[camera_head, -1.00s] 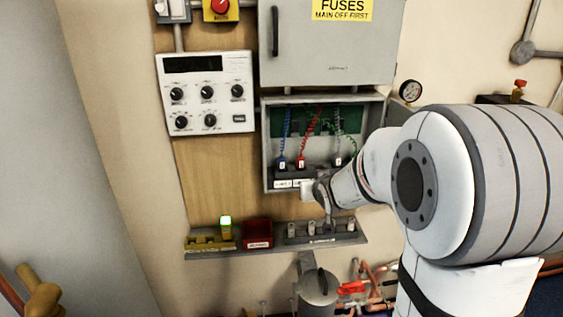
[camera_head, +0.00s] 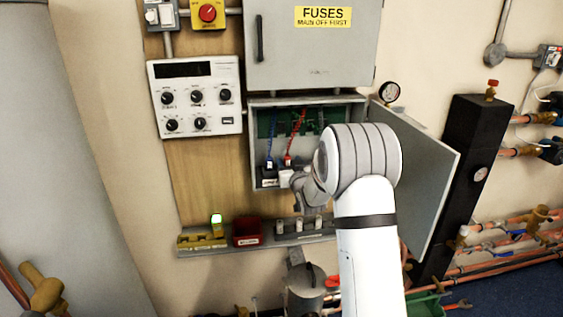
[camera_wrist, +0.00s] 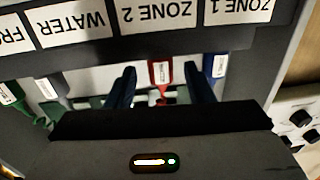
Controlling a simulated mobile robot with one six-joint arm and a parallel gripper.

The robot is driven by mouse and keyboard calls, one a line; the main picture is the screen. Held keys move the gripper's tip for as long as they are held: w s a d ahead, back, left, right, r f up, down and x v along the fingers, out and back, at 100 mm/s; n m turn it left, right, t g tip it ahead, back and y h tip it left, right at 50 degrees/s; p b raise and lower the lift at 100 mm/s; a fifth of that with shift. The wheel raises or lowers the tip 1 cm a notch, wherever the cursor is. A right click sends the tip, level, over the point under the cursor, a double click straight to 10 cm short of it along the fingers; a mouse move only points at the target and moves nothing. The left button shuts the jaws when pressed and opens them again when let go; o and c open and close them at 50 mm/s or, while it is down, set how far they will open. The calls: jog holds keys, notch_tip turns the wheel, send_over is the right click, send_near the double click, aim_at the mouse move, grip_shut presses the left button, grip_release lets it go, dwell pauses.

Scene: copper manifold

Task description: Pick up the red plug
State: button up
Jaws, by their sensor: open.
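The red plug (camera_head: 288,160) has a white label and a red coiled cord, and it stands in the open grey fuse box. I cannot tell whether the fingertips reach as deep as the plug. The label strip (camera_wrist: 160,35) appears upside down, with "ZONE 2" nearest the red plug.
The blue plug (camera_wrist: 215,66) stands close beside one finger. A white-labelled plug (camera_wrist: 46,88) and a green plug (camera_wrist: 10,94) are on the other side. Below the box, a shelf (camera_head: 292,239) holds a red block (camera_head: 246,231). The open box door (camera_head: 425,170) is to the right of my arm.

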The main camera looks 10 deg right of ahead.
jog(key=shift+w+a, duration=0.15)
jog(key=shift+w, duration=0.95)
jog(key=c, duration=1)
notch_tip(320, 180, up, 10)
jog(key=shift+b, duration=0.55)
